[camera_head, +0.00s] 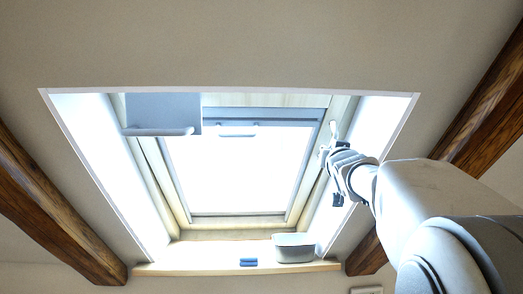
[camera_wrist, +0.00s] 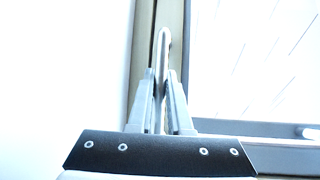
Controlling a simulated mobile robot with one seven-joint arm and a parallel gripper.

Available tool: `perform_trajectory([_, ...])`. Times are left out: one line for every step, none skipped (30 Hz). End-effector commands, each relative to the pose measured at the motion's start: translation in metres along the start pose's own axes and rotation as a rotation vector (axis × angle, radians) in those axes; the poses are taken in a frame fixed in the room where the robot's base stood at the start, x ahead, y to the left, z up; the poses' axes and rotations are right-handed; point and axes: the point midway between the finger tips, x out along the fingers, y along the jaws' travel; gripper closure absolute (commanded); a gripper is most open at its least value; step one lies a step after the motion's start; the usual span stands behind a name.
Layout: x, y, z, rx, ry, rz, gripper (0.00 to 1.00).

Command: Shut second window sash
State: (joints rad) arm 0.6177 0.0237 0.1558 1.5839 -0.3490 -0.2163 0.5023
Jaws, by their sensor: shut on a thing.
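The roof window sash (camera_head: 197,215) has a grey frame around a bright pane, set in a pale wooden frame. I cannot tell whether it stands fully flush. A small grey bar (camera_head: 237,135) sits at its top edge. My gripper (camera_head: 328,152) is at the upper right side of the window, beside the sash. In the wrist view, the fingers of my gripper (camera_wrist: 161,82) are closed around a slim pale upright handle (camera_wrist: 163,45). The handle stands up past the fingertips next to the window frame; its lower part is hidden between the fingers.
A grey panel (camera_head: 163,109) with a rail along its lower edge covers the upper left of the opening. A grey tub (camera_head: 294,248) and a small blue item (camera_head: 248,262) stand on the sill (camera_head: 190,268). Wooden beams (camera_head: 50,205) slope on both sides.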

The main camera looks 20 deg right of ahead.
Motion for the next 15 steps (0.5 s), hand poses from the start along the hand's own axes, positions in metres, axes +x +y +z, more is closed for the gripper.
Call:
perform_trajectory([-0.0002, -0.0004, -0.0020, -0.001, 0.003, -0.001, 1.00])
perform_trajectory([-0.0003, -0.0004, -0.0018, -0.001, 0.003, -0.001, 1.00])
perform_trajectory([-0.0004, -0.0003, -0.0017, -0.001, 0.003, 0.000, 1.00])
perform_trajectory([-0.0004, -0.0003, -0.0016, -0.001, 0.003, 0.000, 1.00])
perform_trajectory([-0.0004, -0.0003, -0.0015, -0.001, 0.003, 0.000, 1.00])
perform_trajectory([-0.0004, -0.0002, -0.0015, -0.001, 0.003, 0.000, 1.00])
perform_trajectory([-0.0004, -0.0002, -0.0014, -0.001, 0.003, 0.000, 1.00])
perform_trajectory([-0.0004, -0.0002, -0.0013, -0.001, 0.003, 0.000, 0.81])
perform_trajectory([-0.0005, -0.0002, -0.0013, -0.001, 0.003, 0.000, 0.74])
perform_trajectory([-0.0005, -0.0002, -0.0011, -0.001, 0.003, 0.000, 0.68])
perform_trajectory([-0.0005, -0.0001, -0.0010, -0.001, 0.002, 0.000, 0.63])
perform_trajectory([-0.0004, -0.0001, -0.0007, -0.001, 0.002, 0.000, 0.56])
perform_trajectory([-0.0004, -0.0001, -0.0006, -0.001, 0.002, 0.000, 0.53])
perform_trajectory([-0.0004, 0.0000, -0.0004, -0.001, 0.001, 0.000, 0.53])
perform_trajectory([-0.0004, 0.0000, -0.0002, -0.001, 0.001, 0.000, 0.53])
